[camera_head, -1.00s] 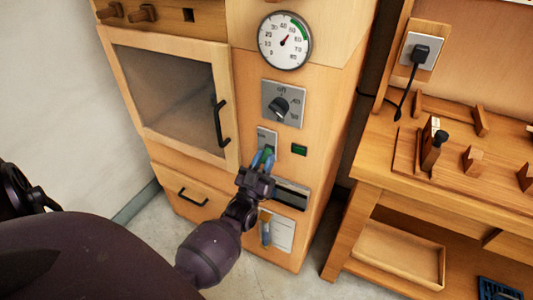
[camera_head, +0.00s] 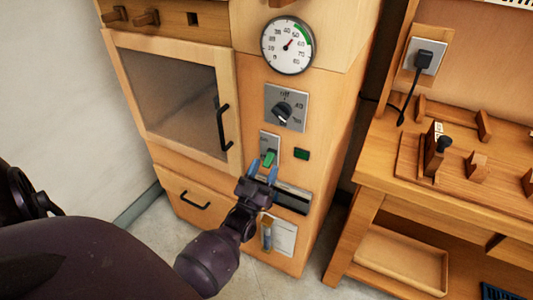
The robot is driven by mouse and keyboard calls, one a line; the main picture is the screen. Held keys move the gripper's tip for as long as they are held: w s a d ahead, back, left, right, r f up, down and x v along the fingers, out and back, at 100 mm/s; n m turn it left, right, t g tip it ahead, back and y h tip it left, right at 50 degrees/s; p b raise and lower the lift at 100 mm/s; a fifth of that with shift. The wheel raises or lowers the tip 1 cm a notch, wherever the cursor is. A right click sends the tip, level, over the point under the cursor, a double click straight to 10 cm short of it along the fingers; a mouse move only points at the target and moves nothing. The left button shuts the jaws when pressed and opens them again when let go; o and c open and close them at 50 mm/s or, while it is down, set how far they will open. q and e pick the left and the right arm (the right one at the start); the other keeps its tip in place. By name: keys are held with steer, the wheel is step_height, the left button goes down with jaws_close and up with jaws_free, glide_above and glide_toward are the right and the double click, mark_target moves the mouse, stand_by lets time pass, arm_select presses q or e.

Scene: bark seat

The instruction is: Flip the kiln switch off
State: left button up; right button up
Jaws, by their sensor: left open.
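The kiln (camera_head: 325,170) is a tall wooden cabinet with a glass-fronted door (camera_head: 170,95). Its switch (camera_head: 269,158) is a green lever on a small grey plate (camera_head: 270,140), below the dial knob (camera_head: 283,112). The lever points downward. My left gripper (camera_head: 263,170) is open just below the switch, its blue fingertips apart on either side of the lever's lower end. I cannot tell whether they touch it. My right gripper is not in view.
A dark green indicator (camera_head: 302,154) sits right of the switch. A round gauge (camera_head: 288,46) is above. A black door handle (camera_head: 222,128) stands out at the left. A workbench (camera_head: 400,180) with wooden blocks stands at the right.

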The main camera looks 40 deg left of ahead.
arm_select(q)
steer(key=v, duration=0.9)
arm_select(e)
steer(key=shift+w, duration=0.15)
arm_select(q)
steer(key=w+d+m+g+h+p, duration=0.2)
steer(key=d+g+h, duration=0.25)
steer(key=g, duration=0.25)
steer(key=s+d+r+g+p, duration=0.1)
steer(key=s+g+p, duration=0.1)
steer(key=s, duration=0.5)
steer(key=s+d+m+g+p, duration=0.1)
steer(key=s+d+g+p, duration=0.1)
steer(key=s, duration=0.6)
steer(key=s+d+r+g+h+p, duration=0.1)
steer(key=s+g+p, duration=0.1)
steer(key=s, duration=0.6)
steer(key=shift+d+r+m+p, duration=0.15)
steer(key=shift+r+m+p, duration=0.25)
steer(key=shift+p, duration=0.35)
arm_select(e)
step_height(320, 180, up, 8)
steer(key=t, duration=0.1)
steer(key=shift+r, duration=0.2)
arm_select(q)
steer(key=shift+f, duration=0.1)
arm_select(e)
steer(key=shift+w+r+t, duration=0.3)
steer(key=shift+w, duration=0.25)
